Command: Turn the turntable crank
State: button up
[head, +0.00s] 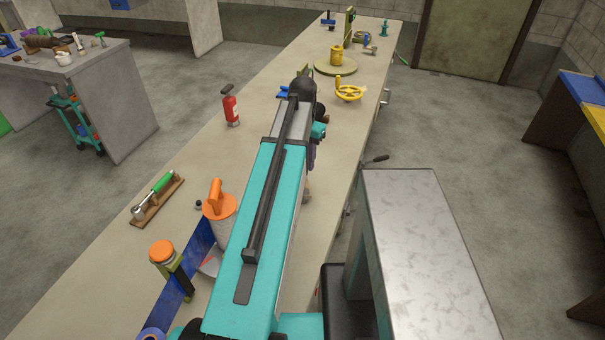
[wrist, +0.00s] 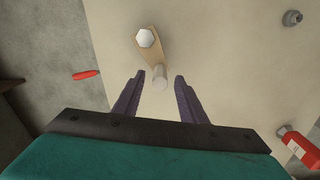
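A crank shows in the wrist view: a pale hexagonal hub (wrist: 146,38), a tan arm (wrist: 155,52) and a short pale upright knob (wrist: 160,77). My gripper (wrist: 157,82) is open, with one purple finger on each side of the knob. I see a gap on both sides, and nothing is gripped. In the head view my arm hides most of the crank, and only a bit of my purple fingers (head: 312,153) shows. A round olive disc like a turntable (head: 322,68) stands farther along the bench with a yellow pot on it. I cannot tell whether the crank joins it.
A red fire extinguisher (head: 230,108) stands left of my arm; it also shows in the wrist view (wrist: 300,147). A yellow handwheel (head: 350,91) is near the bench's right edge. A green-handled tool (head: 155,195) and an orange-topped canister (head: 219,208) are nearer. A red handle (wrist: 86,74) juts past the edge.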

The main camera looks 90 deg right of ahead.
jog(key=shift+f+b, duration=1.4)
jog(key=shift+f, duration=0.95)
grip_shut()
